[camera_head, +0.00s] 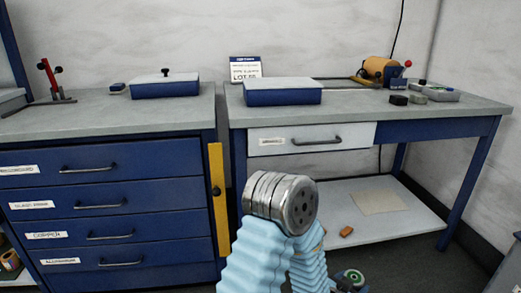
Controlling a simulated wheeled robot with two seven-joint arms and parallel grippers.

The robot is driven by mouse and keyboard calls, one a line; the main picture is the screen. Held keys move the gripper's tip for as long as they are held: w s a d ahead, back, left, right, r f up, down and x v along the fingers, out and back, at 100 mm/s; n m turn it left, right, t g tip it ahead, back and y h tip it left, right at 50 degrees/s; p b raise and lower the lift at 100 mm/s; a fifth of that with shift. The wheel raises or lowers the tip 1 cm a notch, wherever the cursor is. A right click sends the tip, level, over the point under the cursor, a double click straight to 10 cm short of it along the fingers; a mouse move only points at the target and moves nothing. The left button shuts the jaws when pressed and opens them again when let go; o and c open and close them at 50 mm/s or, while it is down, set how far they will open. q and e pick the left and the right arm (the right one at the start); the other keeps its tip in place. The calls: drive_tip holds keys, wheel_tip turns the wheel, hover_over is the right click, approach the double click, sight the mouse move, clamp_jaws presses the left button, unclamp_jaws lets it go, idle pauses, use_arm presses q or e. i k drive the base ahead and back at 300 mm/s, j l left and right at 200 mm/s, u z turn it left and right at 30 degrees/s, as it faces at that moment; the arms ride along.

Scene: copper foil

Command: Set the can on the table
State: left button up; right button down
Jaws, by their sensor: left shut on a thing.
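My left arm, with pale blue bellows sleeves and a ridged silver joint, rises from the bottom middle of the head view. My left gripper (348,284) is at the bottom edge, small and mostly cut off. It is shut on a round thing with a green rim and dark centre (354,275); I cannot tell whether this is the can. The grey-topped blue table (460,112) stands beyond and above it on the right. No other can is clear to see. My right gripper is out of view.
A blue drawer cabinet (105,190) is at left.

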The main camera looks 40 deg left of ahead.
sight(376, 99)
drive_tip(key=i+u, duration=0.15)
drive_tip(key=u, duration=0.3)
drive_tip(key=i+u, duration=0.15)
drive_tip(key=u, duration=0.35)
drive_tip(key=i+l+u, duration=0.15)
drive_tip(key=u, duration=0.3)
drive_tip(key=i+l+u, duration=0.1)
drive_tip(key=u, duration=0.4)
drive_tip(key=l, duration=0.1)
